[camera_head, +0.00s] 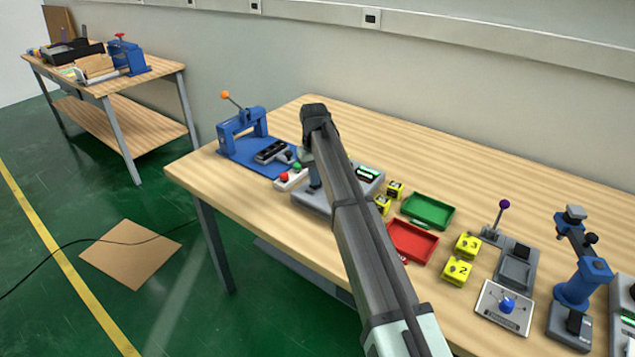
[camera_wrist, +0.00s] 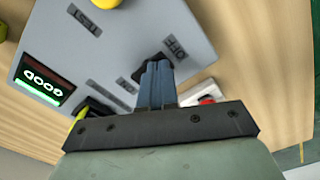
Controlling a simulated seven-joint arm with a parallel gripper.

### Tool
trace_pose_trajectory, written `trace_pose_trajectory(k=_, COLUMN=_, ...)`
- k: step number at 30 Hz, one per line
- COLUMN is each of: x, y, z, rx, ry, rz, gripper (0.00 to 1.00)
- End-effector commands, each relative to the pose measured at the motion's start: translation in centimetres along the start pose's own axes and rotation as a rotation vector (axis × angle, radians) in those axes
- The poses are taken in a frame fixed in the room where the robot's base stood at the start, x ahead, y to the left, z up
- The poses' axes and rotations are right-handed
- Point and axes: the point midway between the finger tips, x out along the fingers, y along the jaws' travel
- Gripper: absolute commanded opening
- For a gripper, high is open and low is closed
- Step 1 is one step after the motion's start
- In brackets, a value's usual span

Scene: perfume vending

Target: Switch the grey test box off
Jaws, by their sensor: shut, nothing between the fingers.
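The grey test box (camera_head: 312,202) stands on the workbench, partly hidden behind my arm in the head view. In the wrist view the test box (camera_wrist: 185,30) fills the upper middle. Its display (camera_wrist: 45,78) is lit, with upside-down lettering that looks like GOOD and a bright green bar. An OFF label (camera_wrist: 175,47) sits close to a black part (camera_wrist: 152,62), probably the switch, mostly hidden by my fingers. My gripper (camera_wrist: 158,66) is shut and empty, its blue fingertips over or at that black part. I cannot tell whether they touch it.
A white box with red and green buttons (camera_head: 290,178) stands just left of the test box. A blue press (camera_head: 242,130) is farther left. Yellow blocks (camera_head: 458,270), a green tray (camera_head: 428,211) and a red tray (camera_head: 411,242) lie to the right.

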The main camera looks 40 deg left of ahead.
Motion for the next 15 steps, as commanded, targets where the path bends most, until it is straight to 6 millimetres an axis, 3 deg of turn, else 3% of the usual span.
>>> trace_pose_trajectory(k=15, x=-3.3, y=0.0, z=-0.1, rx=0.000, ry=0.001, rz=0.000, gripper=0.00)
